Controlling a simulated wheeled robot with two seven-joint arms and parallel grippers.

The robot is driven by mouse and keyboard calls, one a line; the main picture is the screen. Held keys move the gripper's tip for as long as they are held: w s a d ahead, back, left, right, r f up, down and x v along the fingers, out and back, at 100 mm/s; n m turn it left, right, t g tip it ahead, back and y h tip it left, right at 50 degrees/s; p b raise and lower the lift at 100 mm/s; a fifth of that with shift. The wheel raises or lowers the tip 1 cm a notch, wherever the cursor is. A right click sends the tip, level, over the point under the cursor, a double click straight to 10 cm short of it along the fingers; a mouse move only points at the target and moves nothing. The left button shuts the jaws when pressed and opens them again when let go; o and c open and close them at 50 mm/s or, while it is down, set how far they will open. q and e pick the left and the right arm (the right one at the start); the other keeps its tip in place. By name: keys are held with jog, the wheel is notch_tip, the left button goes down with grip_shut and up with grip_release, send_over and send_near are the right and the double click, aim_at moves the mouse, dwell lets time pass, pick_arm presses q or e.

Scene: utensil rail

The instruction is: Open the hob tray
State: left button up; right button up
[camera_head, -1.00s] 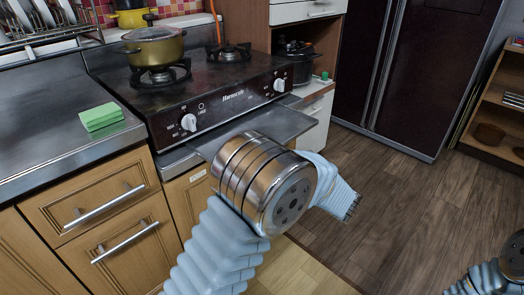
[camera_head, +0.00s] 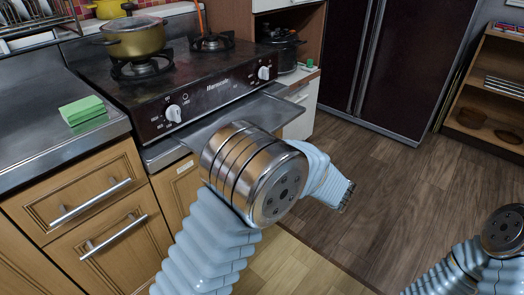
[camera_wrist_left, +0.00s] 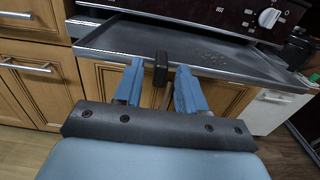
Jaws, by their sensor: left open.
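The hob tray (camera_head: 272,112) is a flat grey metal sheet jutting out from under the hob's front panel. Part of it is hidden behind my left arm in the head view. In the left wrist view the tray (camera_wrist_left: 150,40) shows some dark specks on top, with a small black handle (camera_wrist_left: 160,68) at its front edge. My left gripper (camera_wrist_left: 157,80) is open, its two blue fingers on either side of the handle, with visible gaps and nothing gripped. In the head view its fingers are hidden. My right gripper is out of view.
The black hob (camera_head: 200,85) with white knobs carries a yellow pot (camera_head: 135,42). A green sponge (camera_head: 83,110) lies on the counter at left. Wooden drawers (camera_head: 85,195) with bar handles stand below. Open floor (camera_head: 400,180) lies to the right, before a dark fridge.

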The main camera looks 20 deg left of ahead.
pick_arm(q)
jog(key=v, duration=1.2)
jog(key=shift+d+b, duration=0.3)
jog(key=shift+b, duration=0.05)
jog(key=shift+s, duration=0.15)
jog(key=s+a+f+n+g+h, duration=0.1)
jog(key=s+a+f+g+h, duration=0.15)
jog(key=f, duration=0.55)
jog(key=s+a+f+n+g+h, duration=0.1)
jog(key=s+a+f+g+h, duration=0.15)
jog(key=f, duration=0.65)
jog(key=s+a+f+g+h, duration=0.1)
jog(key=a+f+g+h, duration=0.15)
jog(key=f, duration=0.55)
jog(key=s+d+f+n+h, duration=0.2)
jog(key=s+f+n+h, duration=0.4)
jog(key=n, duration=0.5)
jog(key=s+d+f+n+t+h, duration=0.1)
jog(key=s+f+n+h, duration=0.5)
jog(key=f+n, duration=0.3)
jog(key=shift+d+n+h, duration=0.4)
jog(key=shift+n+h, duration=0.25)
jog(key=shift+n, duration=0.45)
